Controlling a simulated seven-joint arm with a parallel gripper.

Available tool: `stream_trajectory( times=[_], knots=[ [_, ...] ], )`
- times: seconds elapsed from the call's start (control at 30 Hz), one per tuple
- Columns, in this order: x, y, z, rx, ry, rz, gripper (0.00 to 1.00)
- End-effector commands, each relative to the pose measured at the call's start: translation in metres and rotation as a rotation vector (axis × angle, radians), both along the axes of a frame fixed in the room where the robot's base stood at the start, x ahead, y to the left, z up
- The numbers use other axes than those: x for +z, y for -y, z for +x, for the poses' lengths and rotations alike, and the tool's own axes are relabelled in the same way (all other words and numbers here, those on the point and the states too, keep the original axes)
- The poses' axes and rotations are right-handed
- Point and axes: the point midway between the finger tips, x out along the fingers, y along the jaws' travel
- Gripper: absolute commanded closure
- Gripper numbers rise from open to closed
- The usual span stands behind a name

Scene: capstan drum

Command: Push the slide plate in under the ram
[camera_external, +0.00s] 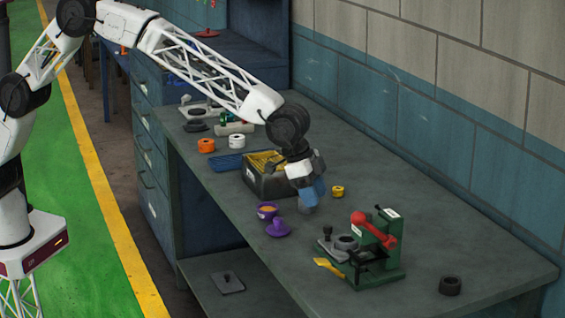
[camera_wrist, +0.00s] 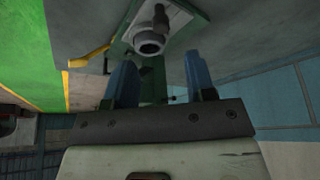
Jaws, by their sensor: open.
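The green press (camera_external: 388,262) with a red lever (camera_external: 372,229) stands on the bench. The slide plate (camera_external: 328,250) is a light grey plate sticking out from the press's left side. It carries a grey ring (camera_external: 345,243) and an upright dark knob (camera_external: 327,233). The wrist view shows the plate (camera_wrist: 178,18) with its ring (camera_wrist: 150,43) and knob (camera_wrist: 160,18) at the top, beyond my fingers. My gripper (camera_external: 312,196) has blue fingers, open and empty in the wrist view (camera_wrist: 160,60). It is above the bench, up and left of the press, apart from the plate. The ram cannot be made out clearly.
A yellow tool (camera_external: 328,267) lies before the plate. A purple bowl (camera_external: 267,212), purple lid (camera_external: 278,229) and a dark bin (camera_external: 262,188) are to the left. A yellow ring (camera_external: 338,191) is behind my gripper. A black ring (camera_external: 450,286) lies right, with clear bench around it.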

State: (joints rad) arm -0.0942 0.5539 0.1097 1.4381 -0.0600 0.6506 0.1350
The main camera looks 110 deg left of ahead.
Motion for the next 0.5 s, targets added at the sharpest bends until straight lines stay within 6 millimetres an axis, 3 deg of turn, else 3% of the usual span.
stream_trajectory(
  times=[0.5],
  knots=[
    [-0.0050, -0.0012, 0.0046, 0.000, 0.001, 0.000, 0.50]
  ],
)
